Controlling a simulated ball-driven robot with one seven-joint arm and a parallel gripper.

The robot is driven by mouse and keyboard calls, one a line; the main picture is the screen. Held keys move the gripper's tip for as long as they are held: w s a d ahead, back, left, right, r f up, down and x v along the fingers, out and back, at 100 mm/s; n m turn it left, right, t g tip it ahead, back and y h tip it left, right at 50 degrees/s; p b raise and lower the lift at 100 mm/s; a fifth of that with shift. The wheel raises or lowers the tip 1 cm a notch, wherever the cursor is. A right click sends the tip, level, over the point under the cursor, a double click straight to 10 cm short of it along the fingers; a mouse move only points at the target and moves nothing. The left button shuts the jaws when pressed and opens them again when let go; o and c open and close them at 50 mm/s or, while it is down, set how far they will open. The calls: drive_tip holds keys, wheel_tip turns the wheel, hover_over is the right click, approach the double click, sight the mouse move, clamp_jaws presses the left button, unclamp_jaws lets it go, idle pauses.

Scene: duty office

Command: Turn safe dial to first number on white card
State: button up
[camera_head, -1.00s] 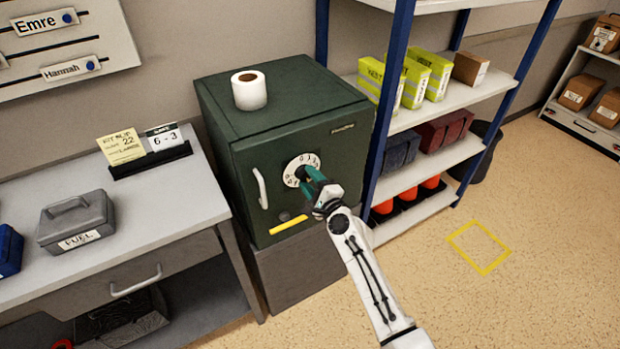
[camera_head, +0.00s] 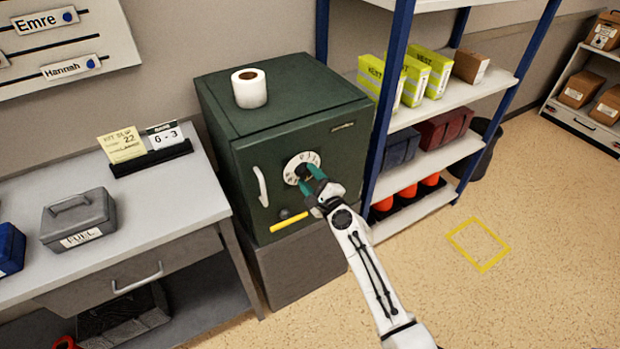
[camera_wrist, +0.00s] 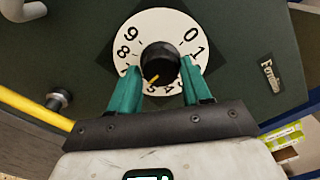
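The dark green safe (camera_head: 345,150) stands between the desk and the shelving. Its white numbered dial (camera_head: 289,170) is on the front door; the dial face also shows in the wrist view (camera_wrist: 155,22). The dial's black knob (camera_wrist: 160,62) has a yellow pointer aimed down-left, toward the part of the scale past 5 that the left finger covers. My gripper (camera_wrist: 160,80) has its teal fingers on either side of the knob, with white dial face showing beside it; they look slightly apart from it. The white card (camera_head: 164,136) on the desk reads 6 - 3.
A safe handle (camera_head: 262,187) is left of the dial and a yellow bar (camera_head: 289,223) is below it. A paper roll (camera_head: 250,89) stands on the safe. Blue-posted shelving (camera_head: 391,95) is close on the right. The floor beyond is open.

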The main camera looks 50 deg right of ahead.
drive_tip(key=o, duration=0.4)
drive_tip(key=shift+c, duration=0.2)
drive_tip(key=shift+s, duration=0.1)
drive_tip(key=v, duration=1)
drive_tip(key=shift+s, duration=0.3)
drive_tip(key=shift+a, duration=0.1)
